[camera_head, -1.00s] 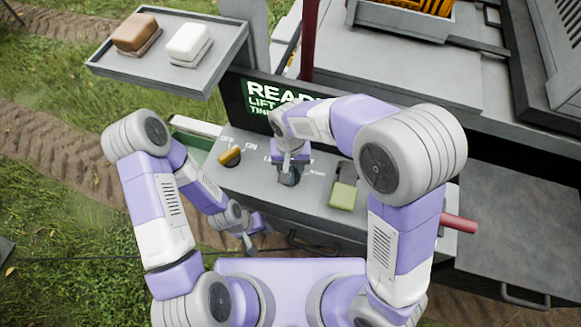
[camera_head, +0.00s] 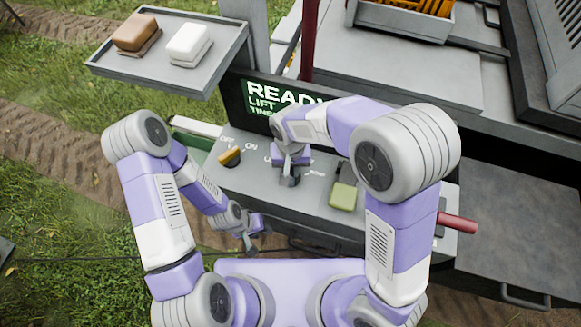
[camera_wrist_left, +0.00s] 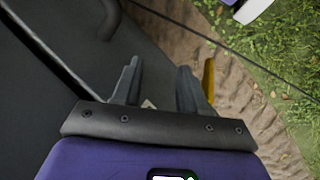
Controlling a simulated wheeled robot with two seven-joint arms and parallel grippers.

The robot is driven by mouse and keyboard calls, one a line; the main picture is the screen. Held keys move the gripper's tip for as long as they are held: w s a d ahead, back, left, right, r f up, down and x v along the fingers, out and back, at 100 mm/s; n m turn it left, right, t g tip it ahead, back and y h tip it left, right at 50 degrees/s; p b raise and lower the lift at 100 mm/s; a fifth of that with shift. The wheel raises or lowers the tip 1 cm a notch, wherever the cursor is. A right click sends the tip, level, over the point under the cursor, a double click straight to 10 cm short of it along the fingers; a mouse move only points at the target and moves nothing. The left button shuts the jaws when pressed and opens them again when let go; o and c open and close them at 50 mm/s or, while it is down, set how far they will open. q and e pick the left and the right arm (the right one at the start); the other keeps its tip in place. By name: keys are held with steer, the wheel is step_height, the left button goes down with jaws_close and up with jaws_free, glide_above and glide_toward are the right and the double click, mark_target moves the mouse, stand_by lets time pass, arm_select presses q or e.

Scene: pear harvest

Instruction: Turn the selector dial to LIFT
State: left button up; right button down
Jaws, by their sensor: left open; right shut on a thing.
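The selector dial is on the grey control panel (camera_head: 262,192), mostly hidden under my right gripper (camera_head: 290,181). My right gripper points down and is shut on the dial. I cannot read which label the dial points to; the print beside it is partly covered. My left gripper (camera_head: 250,241) hangs low in front of the panel, away from the dial. It is open and empty, with both fingers apart in the left wrist view (camera_wrist_left: 158,92).
A yellow OFF/ON knob (camera_head: 229,157) is left of the dial, and a green switch cover (camera_head: 343,196) is right. A screen (camera_head: 262,97) behind reads READY and LIFT, partly hidden. A tray (camera_head: 155,78) overhangs at upper left. A red handle (camera_head: 457,222) sticks out at right.

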mark_target(290, 171)
steer(key=n, duration=0.4)
steer(key=shift+n+b, duration=0.3)
steer(key=shift+n, duration=1.6)
steer(key=c, duration=1)
jaws_free()
step_height(290, 171, up, 8)
steer(key=shift+f, duration=0.15)
